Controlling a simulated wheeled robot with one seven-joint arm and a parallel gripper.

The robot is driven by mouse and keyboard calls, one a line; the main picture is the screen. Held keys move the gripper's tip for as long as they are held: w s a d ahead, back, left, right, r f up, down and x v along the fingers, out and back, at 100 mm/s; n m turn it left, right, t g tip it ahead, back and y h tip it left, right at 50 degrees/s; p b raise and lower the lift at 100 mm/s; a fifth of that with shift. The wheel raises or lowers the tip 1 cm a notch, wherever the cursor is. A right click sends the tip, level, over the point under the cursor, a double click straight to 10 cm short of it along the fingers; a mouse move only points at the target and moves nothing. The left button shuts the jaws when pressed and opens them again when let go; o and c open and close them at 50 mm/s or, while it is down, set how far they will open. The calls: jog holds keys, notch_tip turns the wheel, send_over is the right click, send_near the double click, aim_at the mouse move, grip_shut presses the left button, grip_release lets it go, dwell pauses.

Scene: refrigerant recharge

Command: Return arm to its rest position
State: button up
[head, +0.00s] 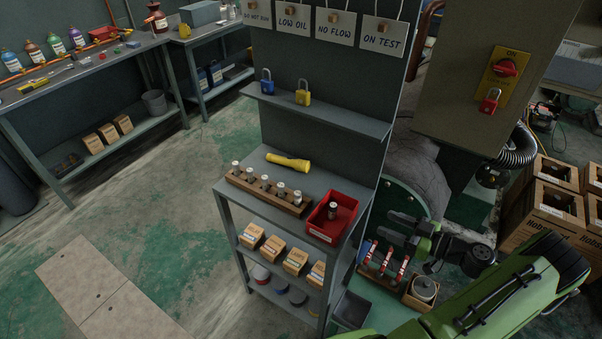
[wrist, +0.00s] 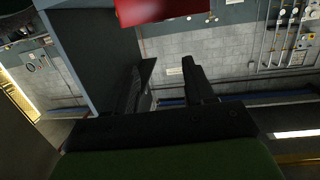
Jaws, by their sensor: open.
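My gripper (head: 402,228) is at the right of the shelf stand in the head view, beside the red bin (head: 346,213). Its two fingers point left and are apart, with nothing visible between them. In the wrist view my gripper (wrist: 168,80) shows two dark fingers with a clear gap, and the grey wall shows through it. My green arm (head: 510,290) reaches in from the lower right. A dark cylinder with a light top (head: 333,210) stands in the red bin.
The grey shelf stand (head: 228,192) holds a wooden rack (head: 292,207) of small cylinders and a yellow flashlight (head: 288,161). Red-handled parts (head: 386,260) sit low under my gripper. Cardboard boxes (head: 545,205) stand at right. Open floor (head: 190,200) lies left of the stand.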

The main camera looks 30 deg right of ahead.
jog(key=w+a+r+g+h, duration=0.1)
jog(key=w+a+r+g, duration=0.2)
jog(key=a+r+g, duration=0.5)
jog(key=w+a+r+g+h, duration=0.1)
jog(key=w+a+r+g, duration=0.2)
jog(key=a, duration=0.9)
jog(key=s+a+r+m+t+h, duration=0.1)
jog(key=s+a+r, duration=0.3)
jog(key=s, duration=0.4)
jog(key=s+a+r+m+t+h, duration=0.1)
jog(key=s+a+r+m+h, duration=0.3)
jog(key=s, duration=0.4)
notch_tip(320, 180, up, 2)
jog(key=shift+a+r, duration=0.1)
jog(key=shift+a, duration=0.4)
